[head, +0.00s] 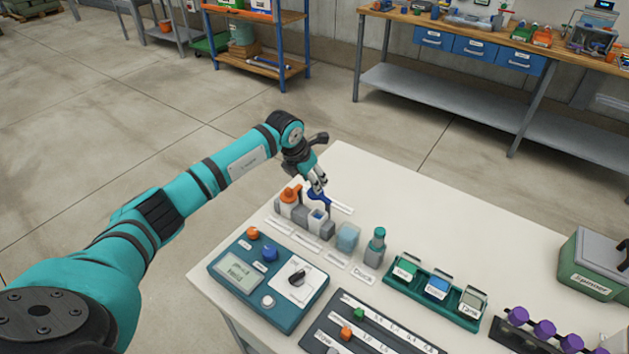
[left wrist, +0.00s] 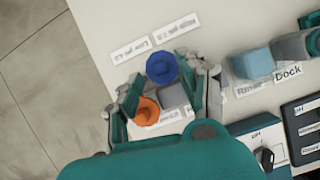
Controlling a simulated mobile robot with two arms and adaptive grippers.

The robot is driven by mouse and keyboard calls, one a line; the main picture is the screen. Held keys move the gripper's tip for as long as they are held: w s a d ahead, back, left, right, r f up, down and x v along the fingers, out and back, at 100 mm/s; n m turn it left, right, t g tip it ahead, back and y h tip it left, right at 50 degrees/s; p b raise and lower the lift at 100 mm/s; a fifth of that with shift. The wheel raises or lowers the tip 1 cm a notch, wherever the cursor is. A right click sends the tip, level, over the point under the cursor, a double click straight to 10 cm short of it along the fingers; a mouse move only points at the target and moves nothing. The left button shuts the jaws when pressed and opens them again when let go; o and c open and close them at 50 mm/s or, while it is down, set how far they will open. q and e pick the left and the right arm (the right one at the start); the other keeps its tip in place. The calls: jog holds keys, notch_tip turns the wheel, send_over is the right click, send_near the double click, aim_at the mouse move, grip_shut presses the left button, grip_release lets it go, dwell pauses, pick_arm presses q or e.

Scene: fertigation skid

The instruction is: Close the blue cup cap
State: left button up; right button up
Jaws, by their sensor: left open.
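The blue cup (head: 317,222) is a small pale grey holder with a blue inside, near the table's far left edge in the head view. Its blue cap (head: 318,197) stands open on the cup's far side. In the left wrist view the cap is a round blue disc (left wrist: 162,67) beside the grey cup opening (left wrist: 173,95). My left gripper (head: 317,183) is open, pointing down just above the blue cap. In the left wrist view its fingers (left wrist: 168,82) lie on either side of the cap and cup; contact cannot be told. My right gripper is not seen.
An orange-capped cup (head: 290,196) stands close left of the blue cup. A pale blue rinse cup (head: 347,238) and a grey bottle with green top (head: 375,246) stand to the right. A teal meter box (head: 268,276) lies in front. The table's far side is clear.

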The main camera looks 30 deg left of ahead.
pick_arm(q)
jog(key=shift+x, duration=1.05)
jog(key=shift+w+f, duration=0.1)
jog(key=shift+f, duration=0.1)
jog(key=c, duration=0.8)
grip_shut()
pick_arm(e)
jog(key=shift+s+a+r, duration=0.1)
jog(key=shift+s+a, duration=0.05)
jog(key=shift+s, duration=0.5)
